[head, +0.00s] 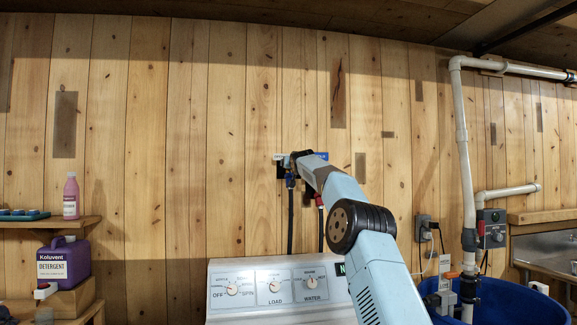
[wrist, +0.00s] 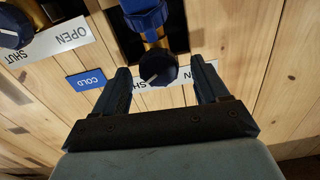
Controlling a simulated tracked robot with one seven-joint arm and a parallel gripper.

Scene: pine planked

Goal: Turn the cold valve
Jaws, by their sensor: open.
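The cold valve's dark round knob (wrist: 158,67) shows in the wrist view, with a pale pointer line on its face. A brass body and a blue hose fitting (wrist: 145,15) sit behind it. A blue COLD sign (wrist: 86,80) is on the wall left of it. My open gripper (wrist: 161,65) has one fingertip on each side of the knob; I cannot tell whether either touches it. A white label behind the knob is partly covered. In the head view my gripper (head: 291,158) is at the wall above the blue-ended hose (head: 290,182) and hides most of the valve.
A second knob (wrist: 12,28) with an OPEN/SHUT label (wrist: 58,38) is at the wrist view's upper left. In the head view, a red-ended hose (head: 319,201) hangs right of the blue-ended one. A white washer panel (head: 260,290) stands below. White pipe (head: 463,150) runs at right.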

